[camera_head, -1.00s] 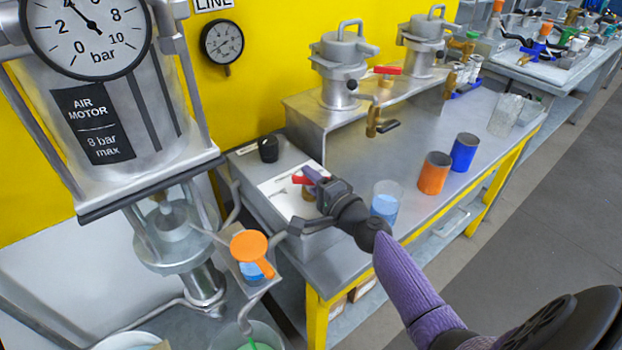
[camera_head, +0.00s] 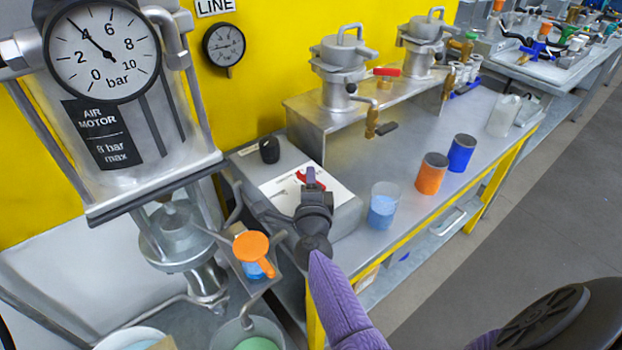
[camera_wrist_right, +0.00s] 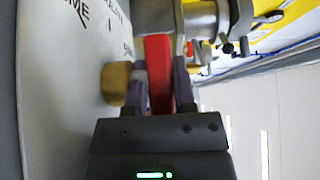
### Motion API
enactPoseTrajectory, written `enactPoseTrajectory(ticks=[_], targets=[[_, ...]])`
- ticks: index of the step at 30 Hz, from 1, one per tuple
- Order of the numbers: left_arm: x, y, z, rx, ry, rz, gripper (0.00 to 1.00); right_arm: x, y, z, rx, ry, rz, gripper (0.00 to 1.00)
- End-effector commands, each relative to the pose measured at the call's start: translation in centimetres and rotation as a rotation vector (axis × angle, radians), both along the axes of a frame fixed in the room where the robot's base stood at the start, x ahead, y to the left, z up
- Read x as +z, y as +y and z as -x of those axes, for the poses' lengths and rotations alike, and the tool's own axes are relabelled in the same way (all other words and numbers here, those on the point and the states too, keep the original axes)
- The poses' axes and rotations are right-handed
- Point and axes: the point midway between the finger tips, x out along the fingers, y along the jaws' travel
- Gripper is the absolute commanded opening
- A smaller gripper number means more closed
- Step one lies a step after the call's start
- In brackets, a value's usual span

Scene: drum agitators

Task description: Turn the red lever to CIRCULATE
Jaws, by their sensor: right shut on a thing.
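The red lever (camera_head: 301,177) is on a white label plate (camera_head: 277,191) on top of the grey box at the table's left end. My right gripper (camera_head: 311,180) reaches it from the front, its purple fingers at the lever. In the right wrist view the red lever (camera_wrist_right: 158,75) stands between the two fingers, and my right gripper (camera_wrist_right: 160,85) is shut on it. A brass stem (camera_wrist_right: 116,83) shows beside it. Lettering on the plate is partly cut off, and the gripper hides part of the plate in the head view. My left gripper is not in view.
A black knob (camera_head: 269,150) stands behind the plate. A glass with blue liquid (camera_head: 383,207), an orange can (camera_head: 431,174) and a blue can (camera_head: 461,153) stand to the right. An orange-lidded cup (camera_head: 251,246) stands to the left. Steel vessels stand on the raised shelf (camera_head: 318,114).

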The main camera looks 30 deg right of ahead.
Motion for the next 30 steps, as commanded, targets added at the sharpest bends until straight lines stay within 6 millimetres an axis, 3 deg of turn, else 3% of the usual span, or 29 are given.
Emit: enactPoseTrajectory(ticks=[12, 26, 27, 30], targets=[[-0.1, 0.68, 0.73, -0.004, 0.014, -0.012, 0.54, -0.08, 0.0, 0.0, -0.144, 0.001, -0.001, 0.0], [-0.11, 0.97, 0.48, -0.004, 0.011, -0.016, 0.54, -0.1, 0.0, 0.01, -0.155, 0.002, -0.001, 0.0], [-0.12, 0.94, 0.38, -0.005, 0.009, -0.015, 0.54, -0.1, 0.0, 0.01, -0.155, 0.002, -0.001, 0.37], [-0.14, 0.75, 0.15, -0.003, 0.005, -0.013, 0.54, -0.09, -0.01, 0.01, -0.155, 0.002, -0.001, 0.58]])
